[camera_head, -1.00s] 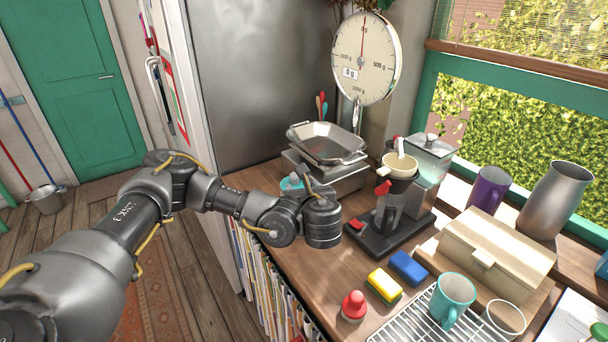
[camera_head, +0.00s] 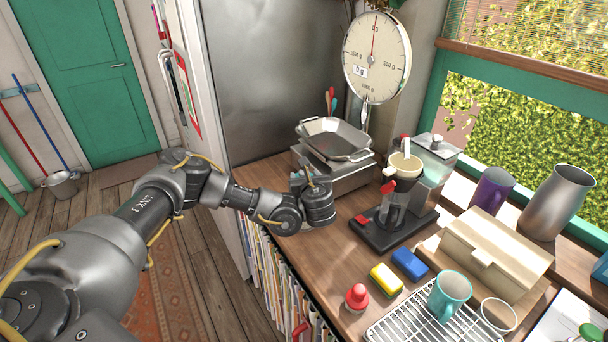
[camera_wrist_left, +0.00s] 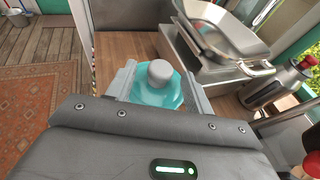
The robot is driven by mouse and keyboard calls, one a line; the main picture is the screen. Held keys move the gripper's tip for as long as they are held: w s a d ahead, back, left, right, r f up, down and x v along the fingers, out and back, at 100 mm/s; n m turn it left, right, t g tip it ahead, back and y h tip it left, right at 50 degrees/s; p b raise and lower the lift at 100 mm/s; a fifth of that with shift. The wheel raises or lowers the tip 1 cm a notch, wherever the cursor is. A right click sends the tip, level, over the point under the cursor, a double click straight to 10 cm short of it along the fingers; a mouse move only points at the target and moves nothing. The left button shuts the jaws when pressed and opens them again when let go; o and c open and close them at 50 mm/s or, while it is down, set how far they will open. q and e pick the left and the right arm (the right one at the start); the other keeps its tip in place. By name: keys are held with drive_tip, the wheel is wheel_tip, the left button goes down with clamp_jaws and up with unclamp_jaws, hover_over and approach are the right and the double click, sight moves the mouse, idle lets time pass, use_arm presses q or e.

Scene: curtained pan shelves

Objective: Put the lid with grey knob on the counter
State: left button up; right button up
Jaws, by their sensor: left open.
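The lid with grey knob (camera_wrist_left: 160,74) shows in the left wrist view as a teal disc with a rounded grey knob, on or just above the wooden counter (camera_wrist_left: 135,45); contact beneath it is hidden. My left gripper (camera_wrist_left: 160,84) is open, with one finger on each side of the knob, and no grip on it shows. In the head view my left gripper (camera_head: 308,182) is over the counter in front of the scale, and the lid is almost wholly hidden behind it. My right gripper is not in view.
A kitchen scale (camera_head: 376,58) with a metal pan (camera_head: 335,138) stands just behind my gripper. A coffee maker (camera_head: 397,205) stands to its right. Bare counter (camera_head: 345,258) lies between.

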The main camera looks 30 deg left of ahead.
use_arm(q)
drive_tip(key=shift+x, duration=1.3)
drive_tip(key=shift+s, duration=0.1)
drive_tip(key=c, duration=0.3)
clamp_jaws()
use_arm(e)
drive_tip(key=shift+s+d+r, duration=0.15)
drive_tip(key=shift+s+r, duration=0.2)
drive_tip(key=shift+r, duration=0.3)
use_arm(q)
drive_tip(key=shift+r, duration=0.15)
